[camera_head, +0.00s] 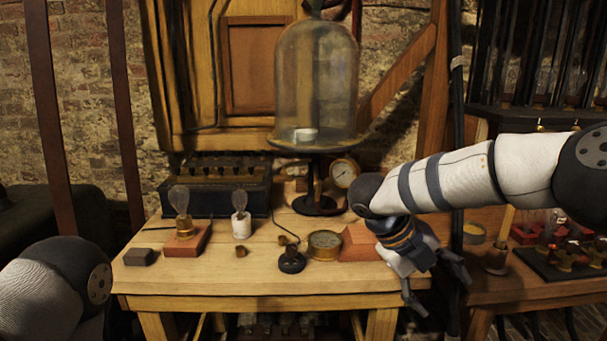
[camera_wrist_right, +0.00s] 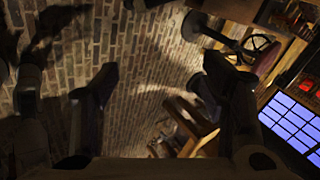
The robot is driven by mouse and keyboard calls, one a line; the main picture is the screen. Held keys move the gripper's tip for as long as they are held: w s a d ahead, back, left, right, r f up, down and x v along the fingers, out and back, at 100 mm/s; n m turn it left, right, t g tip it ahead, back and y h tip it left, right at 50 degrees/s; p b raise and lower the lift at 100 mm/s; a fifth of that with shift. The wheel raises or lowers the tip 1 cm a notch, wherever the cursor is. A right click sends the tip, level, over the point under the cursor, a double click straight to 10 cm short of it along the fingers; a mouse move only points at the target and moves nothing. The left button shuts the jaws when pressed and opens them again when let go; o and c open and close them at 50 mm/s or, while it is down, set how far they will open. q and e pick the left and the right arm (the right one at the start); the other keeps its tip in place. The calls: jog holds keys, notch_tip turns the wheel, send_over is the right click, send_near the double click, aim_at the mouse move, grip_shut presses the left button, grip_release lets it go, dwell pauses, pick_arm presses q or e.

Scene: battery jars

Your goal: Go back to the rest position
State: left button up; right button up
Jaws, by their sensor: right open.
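My right gripper (camera_head: 436,284) hangs open and empty at the right front corner of the wooden table (camera_head: 250,279), beside the table's edge. In the right wrist view its two fingers (camera_wrist_right: 155,95) stand apart with nothing between them, over a brick surface. My left arm shows only as a rounded white link at the lower left of the head view, and its gripper is outside the frame.
On the table stand a bulb on a red block (camera_head: 188,240), a white bulb holder (camera_head: 241,226), a brass gauge (camera_head: 325,244) and a black key (camera_head: 291,261). A glass bell jar (camera_head: 317,80) stands behind. A second table (camera_head: 540,290) with jars is at right.

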jog(key=s+d+f+n+t+h, duration=0.1)
jog(key=d+f+n+t, duration=0.15)
jog(key=f+n, duration=0.35)
jog(key=d+f+n+t, duration=0.1)
jog(key=f+n+t, duration=0.3)
jog(key=f+n, duration=0.3)
jog(key=s+a+f+n+y, duration=0.3)
jog(key=s+f+n+y, duration=0.2)
jog(key=s+f+n, duration=0.65)
jog(key=s+a+n+g+y, duration=0.1)
jog(key=s+n+g+y, duration=0.2)
jog(key=s, duration=2.3)
jog(key=n+g, duration=0.4)
jog(key=n, duration=0.1)
jog(key=shift+s+a+f+g, duration=0.25)
jog(key=shift+f+g, duration=0.1)
jog(key=shift+f, duration=0.05)
jog(key=shift+w, duration=0.1)
